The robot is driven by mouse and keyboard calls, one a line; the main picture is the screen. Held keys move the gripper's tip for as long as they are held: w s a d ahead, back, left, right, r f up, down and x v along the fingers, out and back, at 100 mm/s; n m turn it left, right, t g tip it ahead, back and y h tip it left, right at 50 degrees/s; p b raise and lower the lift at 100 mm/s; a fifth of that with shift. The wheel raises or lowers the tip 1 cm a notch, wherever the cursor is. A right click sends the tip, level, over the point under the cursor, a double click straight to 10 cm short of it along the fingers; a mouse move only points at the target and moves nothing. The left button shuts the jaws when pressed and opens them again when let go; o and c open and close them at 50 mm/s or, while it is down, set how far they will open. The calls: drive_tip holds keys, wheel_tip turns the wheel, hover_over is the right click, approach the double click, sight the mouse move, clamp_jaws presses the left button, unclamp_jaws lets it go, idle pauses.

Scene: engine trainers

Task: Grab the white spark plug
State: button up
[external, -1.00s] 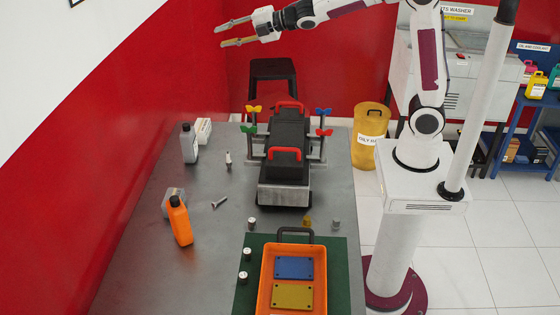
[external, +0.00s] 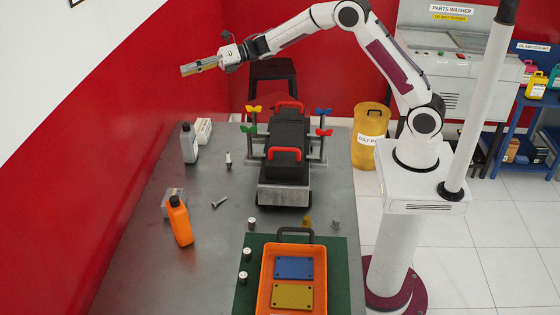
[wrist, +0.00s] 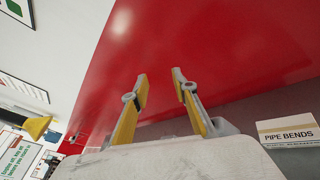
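The small white spark plug (external: 228,160) with a dark lower end stands on the grey workbench, left of the black engine trainer. My gripper (external: 190,69) is raised near the red wall, above and left of the spark plug, and touches nothing. In the wrist view, the two yellow-faced fingers of my gripper (wrist: 160,82) are apart with nothing between them. The spark plug is not visible in the wrist view.
The engine trainer (external: 286,170) with coloured wing handles stands right of the plug. A grey bottle (external: 189,144), a white box (external: 203,131), a bolt (external: 220,202) and an orange bottle (external: 180,221) surround it. An orange tray (external: 265,277) lies in front.

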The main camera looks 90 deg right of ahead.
wheel_tip(320, 180, down, 8)
drive_tip(key=a+r+n+g+y, duration=0.1)
drive_tip(key=n+g+y, duration=0.15)
drive_tip(key=n, duration=0.25)
drive_tip(key=n+g+y, duration=0.7)
drive_tip(key=n+y, duration=0.1)
drive_tip(key=n, duration=0.4)
approach(228, 153)
drive_tip(key=shift+w+a+r+h, duration=0.25)
drive_tip(key=shift+w+a+r, duration=0.05)
drive_tip(key=shift+w+a, duration=0.6)
drive_tip(key=shift+s+f+n+g, duration=0.3)
drive_tip(key=shift+s+f+g, duration=0.05)
drive_tip(key=shift+s, duration=0.25)
drive_tip(key=shift+a, duration=0.15)
drive_tip(key=shift+x, duration=1.2)
drive_tip(key=shift+w, duration=0.1)
drive_tip(key=shift+x, duration=2.55)
